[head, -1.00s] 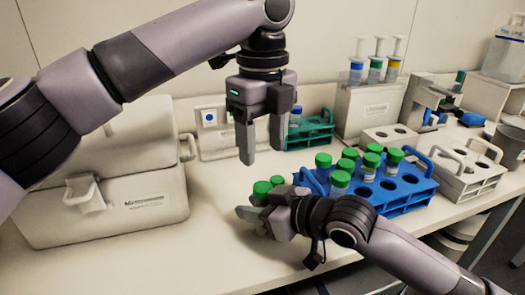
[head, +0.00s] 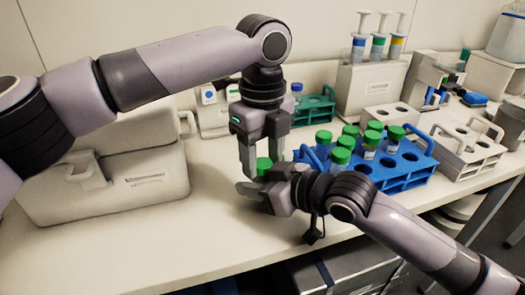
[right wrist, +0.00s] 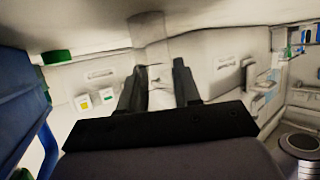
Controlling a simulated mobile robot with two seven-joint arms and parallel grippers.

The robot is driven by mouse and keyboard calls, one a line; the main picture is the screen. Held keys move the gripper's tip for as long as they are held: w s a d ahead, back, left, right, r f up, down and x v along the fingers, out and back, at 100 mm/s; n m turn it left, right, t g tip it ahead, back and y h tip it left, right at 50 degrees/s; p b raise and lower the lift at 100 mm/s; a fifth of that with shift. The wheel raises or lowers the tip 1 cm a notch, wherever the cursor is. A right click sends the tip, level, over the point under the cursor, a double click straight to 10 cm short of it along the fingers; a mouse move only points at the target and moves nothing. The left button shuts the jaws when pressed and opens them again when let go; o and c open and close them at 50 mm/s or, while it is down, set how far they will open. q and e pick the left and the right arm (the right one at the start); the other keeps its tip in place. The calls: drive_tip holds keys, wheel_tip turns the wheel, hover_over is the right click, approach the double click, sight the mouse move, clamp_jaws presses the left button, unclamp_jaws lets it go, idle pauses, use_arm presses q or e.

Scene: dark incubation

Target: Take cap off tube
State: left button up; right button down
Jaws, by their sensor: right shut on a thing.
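In the head view a green cap (head: 264,164) tops a tube whose body is mostly hidden behind my right gripper (head: 252,192). My right gripper is shut on this tube, held above the bench left of the blue rack (head: 420,172). My left gripper (head: 263,172) points down from above, open, with a finger on each side of the cap; I cannot tell whether they touch it. In the right wrist view the fingers of my right gripper (right wrist: 160,88) show, but the held tube is not clear.
The blue rack holds several green-capped tubes close to the right of both grippers. A teal rack (head: 318,116) stands behind. A pale box-like device (head: 120,190) is at left, a white rack (head: 462,152) at right. The front bench is clear.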

use_arm(q)
clamp_jaws()
drive_tip(key=n, duration=0.3)
idle(0.3)
drive_tip(key=shift+o, duration=1.5)
unclamp_jaws()
drive_tip(key=shift+r, duration=0.1)
